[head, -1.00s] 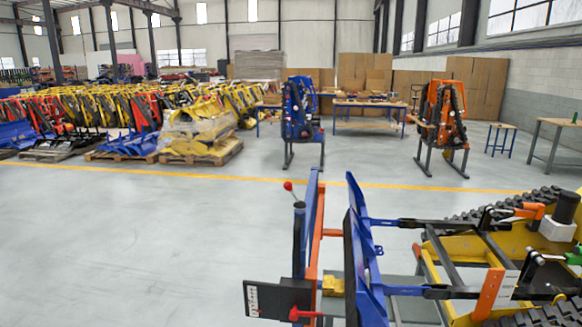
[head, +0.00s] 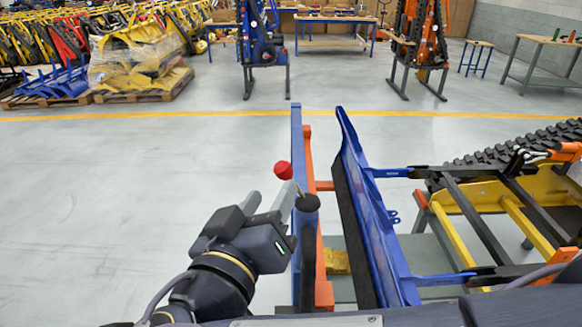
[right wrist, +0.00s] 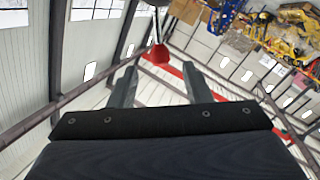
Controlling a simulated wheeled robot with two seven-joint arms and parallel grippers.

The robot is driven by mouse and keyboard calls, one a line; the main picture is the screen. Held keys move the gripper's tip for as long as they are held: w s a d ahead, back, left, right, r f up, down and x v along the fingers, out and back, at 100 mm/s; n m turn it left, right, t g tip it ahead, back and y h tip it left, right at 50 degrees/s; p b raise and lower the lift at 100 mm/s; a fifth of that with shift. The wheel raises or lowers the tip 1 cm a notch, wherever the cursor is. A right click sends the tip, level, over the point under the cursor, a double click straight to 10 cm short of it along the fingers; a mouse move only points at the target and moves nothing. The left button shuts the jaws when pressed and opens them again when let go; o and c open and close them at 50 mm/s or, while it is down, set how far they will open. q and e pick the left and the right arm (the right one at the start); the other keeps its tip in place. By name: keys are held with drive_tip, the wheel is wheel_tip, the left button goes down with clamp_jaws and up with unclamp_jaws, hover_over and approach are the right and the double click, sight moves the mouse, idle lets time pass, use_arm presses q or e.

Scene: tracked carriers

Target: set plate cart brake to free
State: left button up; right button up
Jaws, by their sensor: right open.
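A short lever with a red ball knob (head: 283,170) rises from a dark upright post (head: 306,203) at the left side of the blue and orange cart frame (head: 297,140). My right gripper (head: 268,201) is open, with its two grey fingers pointing up just below and left of the knob in the head view. In the right wrist view a red knob (right wrist: 158,53) shows beyond the gap between the open fingers (right wrist: 158,72), apart from both. No marking of the brake's setting can be read. My left gripper is not in view.
A blue plate (head: 365,210) stands close right of the post, with a yellow tracked carrier (head: 545,188) farther right. Open floor (head: 110,200) lies to the left. Workbenches and wrapped yellow parts on a pallet stand behind the yellow line.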

sight(280, 174)
drive_tip(key=shift+w+r, duration=0.2)
drive_tip(key=shift+r, duration=0.05)
drive_tip(key=p+x, duration=0.2)
drive_tip(key=x, duration=0.4)
drive_tip(key=shift+w, duration=0.1)
drive_tip(key=shift+w+f, duration=0.1)
drive_tip(key=shift+w, duration=0.3)
clamp_jaws()
